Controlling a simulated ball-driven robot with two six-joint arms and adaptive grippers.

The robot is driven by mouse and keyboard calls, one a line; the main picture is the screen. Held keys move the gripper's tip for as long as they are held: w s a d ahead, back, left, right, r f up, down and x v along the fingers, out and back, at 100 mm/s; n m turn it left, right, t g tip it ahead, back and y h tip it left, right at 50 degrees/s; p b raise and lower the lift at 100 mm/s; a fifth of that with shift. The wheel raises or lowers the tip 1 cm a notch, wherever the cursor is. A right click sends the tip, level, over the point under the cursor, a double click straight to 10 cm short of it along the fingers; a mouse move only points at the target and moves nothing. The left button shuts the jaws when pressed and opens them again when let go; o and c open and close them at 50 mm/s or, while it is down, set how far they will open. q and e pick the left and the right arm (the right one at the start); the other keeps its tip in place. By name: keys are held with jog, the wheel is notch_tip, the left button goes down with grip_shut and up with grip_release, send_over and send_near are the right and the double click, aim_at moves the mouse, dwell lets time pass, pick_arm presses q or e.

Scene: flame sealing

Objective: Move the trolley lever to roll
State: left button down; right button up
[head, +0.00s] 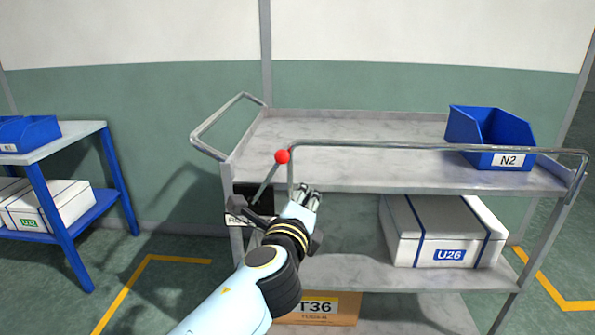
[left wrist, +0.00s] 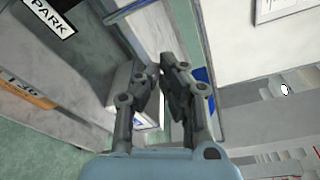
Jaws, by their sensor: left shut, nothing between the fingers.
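The trolley (head: 330,175) is a grey metal cart with shelves. Its lever (head: 266,182) has a red ball knob (head: 282,156) and rises from a dark plate (head: 250,194) on the left front post, leaning to the right. A white label (head: 234,218) below the plate is partly hidden by my arm. In the left wrist view a PARK label (left wrist: 48,15) shows at top left; the knob is not seen there. My left gripper (head: 309,195) is shut and empty, below and right of the knob, apart from it. It also shows in the left wrist view (left wrist: 160,68). My right gripper is not seen.
A blue bin N2 (head: 490,138) stands on the trolley's top shelf. A white box U26 (head: 440,232) is on the middle shelf and a cardboard box T36 (head: 335,308) lower down. A blue table (head: 75,142) stands at left, with free floor between.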

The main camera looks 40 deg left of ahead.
aim_at(267, 180)
pick_arm(q)
jog(key=w+a+r+p, duration=0.1)
jog(key=w+a+p, duration=0.1)
jog(key=w+a, duration=0.4)
jog(key=shift+w+a, duration=0.25)
jog(key=shift+w, duration=0.15)
dwell(0.5)
